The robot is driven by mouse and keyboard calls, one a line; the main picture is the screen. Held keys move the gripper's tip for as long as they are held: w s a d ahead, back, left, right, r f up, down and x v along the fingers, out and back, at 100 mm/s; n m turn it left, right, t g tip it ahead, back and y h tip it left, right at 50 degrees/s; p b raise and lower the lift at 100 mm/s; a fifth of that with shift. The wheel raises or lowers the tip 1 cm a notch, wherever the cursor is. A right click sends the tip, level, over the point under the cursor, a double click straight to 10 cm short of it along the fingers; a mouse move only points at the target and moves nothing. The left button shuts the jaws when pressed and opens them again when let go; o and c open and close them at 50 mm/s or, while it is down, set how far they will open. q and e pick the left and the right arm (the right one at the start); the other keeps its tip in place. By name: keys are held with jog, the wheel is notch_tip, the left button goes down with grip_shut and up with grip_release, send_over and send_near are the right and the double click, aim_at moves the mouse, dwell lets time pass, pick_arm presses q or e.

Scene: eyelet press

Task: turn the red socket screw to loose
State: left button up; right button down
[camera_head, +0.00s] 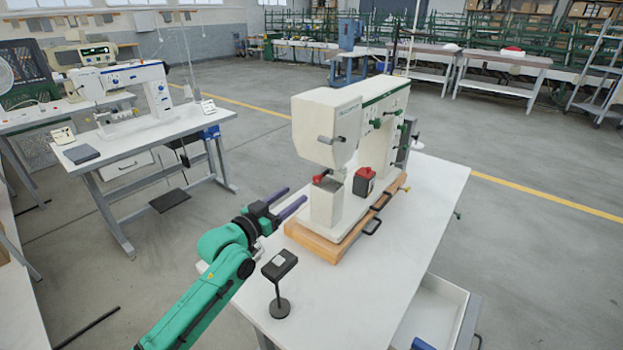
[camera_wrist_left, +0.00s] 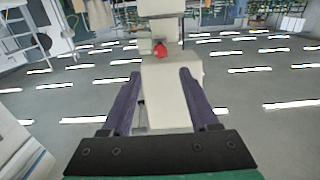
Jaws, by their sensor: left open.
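The cream eyelet press (camera_head: 325,130) stands on a wooden base on the white table. A small red part (camera_head: 319,178) sits on top of its front post, under the head; it looks like the red socket screw, but its socket is too small to make out. In the left wrist view a red part (camera_wrist_left: 160,50) shows ahead, between and beyond the fingertips. My left gripper (camera_head: 297,194) is open and empty, its two purple fingers pointing at the front post from the left. It appears apart from the red part. My right gripper is in neither view.
A dark box with a red top (camera_head: 364,182) stands behind the front post. A black stand with a flat head (camera_head: 280,266) is close to my left forearm. Black handles (camera_head: 372,226) stick out along the wooden base (camera_head: 318,250). The table's front right (camera_head: 400,270) is clear.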

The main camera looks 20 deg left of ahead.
aim_at(316, 181)
pick_arm(q)
jog(key=x, duration=0.9)
jog(key=shift+w+f+p, duration=0.15)
jog(key=shift+f+p, duration=0.05)
jog(key=shift+p, duration=0.2)
grip_shut()
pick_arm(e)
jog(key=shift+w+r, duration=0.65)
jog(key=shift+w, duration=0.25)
